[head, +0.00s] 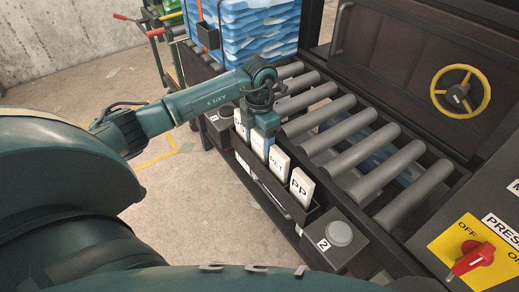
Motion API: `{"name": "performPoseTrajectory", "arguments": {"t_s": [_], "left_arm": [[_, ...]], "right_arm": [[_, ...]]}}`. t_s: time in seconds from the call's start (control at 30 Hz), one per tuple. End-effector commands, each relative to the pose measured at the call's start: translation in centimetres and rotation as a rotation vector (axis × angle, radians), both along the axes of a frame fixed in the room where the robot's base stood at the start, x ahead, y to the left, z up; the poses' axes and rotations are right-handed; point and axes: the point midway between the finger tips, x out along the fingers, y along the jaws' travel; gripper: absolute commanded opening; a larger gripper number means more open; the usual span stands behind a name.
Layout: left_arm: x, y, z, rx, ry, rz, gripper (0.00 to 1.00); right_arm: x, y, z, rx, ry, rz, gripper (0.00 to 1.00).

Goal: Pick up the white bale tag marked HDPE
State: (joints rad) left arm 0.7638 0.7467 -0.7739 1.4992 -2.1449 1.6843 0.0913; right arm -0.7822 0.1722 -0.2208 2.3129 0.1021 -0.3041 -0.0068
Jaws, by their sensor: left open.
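A row of white bale tags stands upright in a narrow dark holder (275,200) along the near side of the roller conveyor. The nearest tag (302,187) reads PP, and the one behind it (279,163) appears to read PET. Farther back are a tag (259,146) partly covered by my gripper and a tag (242,127) at the far end. I cannot read HDPE on either; their lettering is mostly hidden or too small. My left gripper (264,125) is open and points down over the far half of the row. Its fingertips and any contact are hard to make out.
Grey rollers (359,151) run behind the holder. A blue-and-white bale (258,35) stands at the back. Button boxes (340,234) (221,122) flank the holder. A press panel with a red switch (472,260) is at right, below a yellow handwheel (460,91).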

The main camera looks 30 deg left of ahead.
Motion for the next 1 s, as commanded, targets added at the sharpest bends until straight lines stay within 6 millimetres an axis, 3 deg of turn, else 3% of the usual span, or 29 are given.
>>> {"name": "performPoseTrajectory", "arguments": {"t_s": [0.07, 0.47, 0.77, 1.0], "left_arm": [[0.0, 0.0, 0.0, 0.000, 0.000, 0.000, 0.66], [0.0, 0.0, 0.1, 0.000, 0.000, 0.001, 0.34], [0.1, 0.1, 0.9, 0.001, -0.004, 0.002, 0.34], [0.1, 0.1, 5.4, 0.001, -0.005, 0.001, 0.34]], "right_arm": [[0.0, 0.0, 0.0, 0.000, 0.000, 0.000, 0.36], [0.0, 0.0, 0.0, 0.000, 0.000, 0.000, 0.36], [0.0, 0.0, 0.1, 0.001, 0.000, 0.000, 0.36], [-0.1, 0.1, 0.0, 0.001, 0.016, 0.002, 0.36]]}}
